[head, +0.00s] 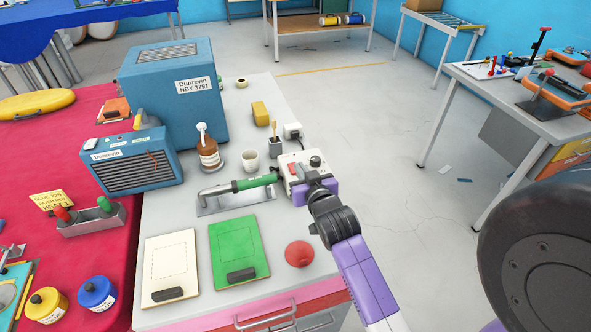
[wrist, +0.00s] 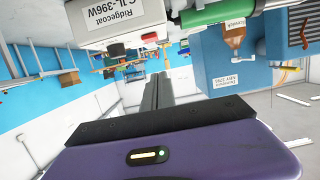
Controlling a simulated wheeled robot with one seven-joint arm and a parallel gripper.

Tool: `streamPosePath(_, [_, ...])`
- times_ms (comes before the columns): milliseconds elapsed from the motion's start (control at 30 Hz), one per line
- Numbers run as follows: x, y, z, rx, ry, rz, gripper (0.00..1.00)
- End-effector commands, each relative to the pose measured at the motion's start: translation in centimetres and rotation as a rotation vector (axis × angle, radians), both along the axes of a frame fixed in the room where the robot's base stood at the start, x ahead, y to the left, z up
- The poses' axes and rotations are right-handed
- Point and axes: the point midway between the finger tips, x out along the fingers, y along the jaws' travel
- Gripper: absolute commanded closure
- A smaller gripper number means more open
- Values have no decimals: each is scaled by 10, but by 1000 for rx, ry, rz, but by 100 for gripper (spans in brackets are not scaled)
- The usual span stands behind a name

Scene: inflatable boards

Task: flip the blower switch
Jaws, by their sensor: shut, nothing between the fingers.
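Contact between fingers and box cannot be made out. A blue grilled unit (head: 130,163) marked Dunrevin stands at left, and a large blue casing (head: 172,90) behind it. No part is clearly marked as a blower switch.
A green-handled tool (head: 252,183) lies left of the white box. A mug (head: 250,160), a brown bottle (head: 208,150) and a brush pot (head: 275,146) stand close by. A red disc (head: 299,254) lies nearer.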

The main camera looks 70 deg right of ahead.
Motion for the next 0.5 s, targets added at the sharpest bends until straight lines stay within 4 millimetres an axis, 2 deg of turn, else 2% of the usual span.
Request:
streamPosePath(267, [34, -41, -11, -2, 0, -2, 100])
streamPosePath(300, [32, -39, -21, 3, 4, -2, 100])
streamPosePath(500, [32, -39, -44, -1, 2, -1, 100])
